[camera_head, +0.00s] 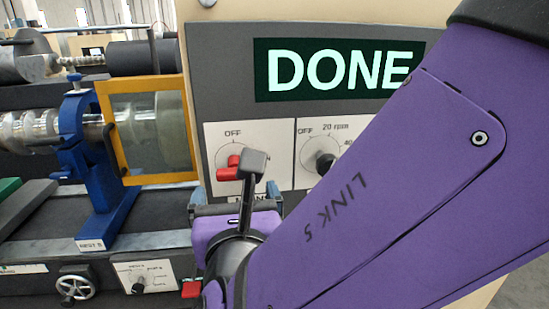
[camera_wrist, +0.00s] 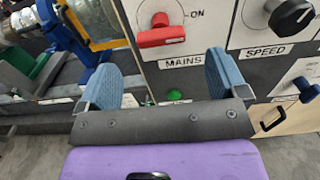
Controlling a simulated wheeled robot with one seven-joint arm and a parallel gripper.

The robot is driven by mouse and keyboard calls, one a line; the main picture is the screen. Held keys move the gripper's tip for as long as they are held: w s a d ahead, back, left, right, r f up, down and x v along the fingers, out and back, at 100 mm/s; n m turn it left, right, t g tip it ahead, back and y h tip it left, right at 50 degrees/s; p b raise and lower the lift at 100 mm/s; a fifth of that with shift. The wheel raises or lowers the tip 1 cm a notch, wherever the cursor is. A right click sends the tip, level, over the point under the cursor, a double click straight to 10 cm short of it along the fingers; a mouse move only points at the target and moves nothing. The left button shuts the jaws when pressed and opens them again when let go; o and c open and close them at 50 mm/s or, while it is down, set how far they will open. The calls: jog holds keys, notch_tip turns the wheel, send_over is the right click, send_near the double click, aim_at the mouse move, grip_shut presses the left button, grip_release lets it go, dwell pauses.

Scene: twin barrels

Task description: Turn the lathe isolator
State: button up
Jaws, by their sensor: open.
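The lathe isolator is a red switch (camera_head: 228,173) on a white plate marked OFF at its top, below the large display. It also shows in the wrist view (camera_wrist: 162,37), above the word MAINS, with ON printed to its right. Its red grip lies roughly crosswise; which mark it points to is unclear. My gripper (camera_wrist: 163,80) is open and empty, its two blue pads apart below the switch and not touching it. In the head view my gripper (camera_head: 236,203) is just below the isolator plate, partly hidden by my wrist.
The display (camera_head: 340,69) reads DONE. A black speed knob (camera_wrist: 291,15) is right of the isolator, and a blue knob (camera_wrist: 305,89) lower down. A green button (camera_wrist: 176,94) shows between the pads. A yellow-framed guard (camera_head: 143,129) and blue rest (camera_head: 88,160) stand left.

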aim_at(234, 162)
jog(key=x, duration=0.9)
jog(key=shift+w+a, duration=0.1)
jog(key=shift+w, duration=0.05)
jog(key=c, duration=0.9)
jog(key=shift+c, duration=0.2)
